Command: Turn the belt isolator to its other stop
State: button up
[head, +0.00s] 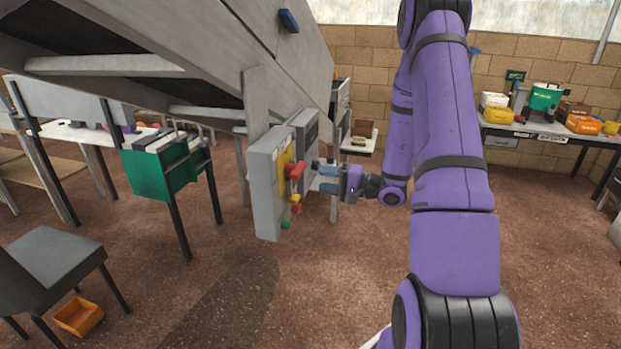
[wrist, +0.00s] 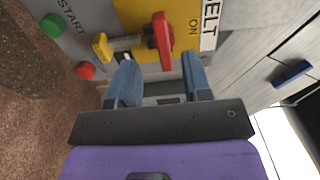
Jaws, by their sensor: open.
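The belt isolator has a red handle (head: 297,170) on a yellow plate (head: 282,180), on the front of a grey control box (head: 262,195). In the wrist view the red handle (wrist: 163,40) runs up and down the picture, just left of the word ON. A BELT label (wrist: 210,22) lies right of it. My gripper (head: 320,179) is open with blue fingers, facing the box from the right. In the wrist view my gripper (wrist: 157,66) has a fingertip on each side of the handle's lower end. I see no clear contact. The fingers hide part of the box.
A yellow knob (wrist: 101,46) on a bar sits left of the handle. A green START button (wrist: 53,25) and a red button (wrist: 86,71) lie farther left. The grey conveyor frame (head: 180,50) overhangs the box. The floor below is open.

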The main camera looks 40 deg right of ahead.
jog(key=shift+v, duration=1.4)
jog(key=s+a+r+n+g, duration=0.45)
jog(key=a+r+g, duration=0.2)
jog(key=a, duration=0.25)
jog(key=s+a+r+n+g, duration=0.3)
jog(key=s+a+r+g, duration=0.25)
jog(key=a+r, duration=0.35)
jog(key=s+a+r+n+t+h, duration=0.1)
jog(key=s+r+h, duration=0.3)
jog(key=s, duration=0.3)
jog(key=s+r+n+t+h, duration=0.1)
jog(key=s+r+t+h, duration=0.1)
jog(key=s+r+h, duration=0.2)
jog(key=s+h, duration=0.3)
jog(key=shift+a+r+n, duration=0.35)
jog(key=shift+a+r, duration=0.05)
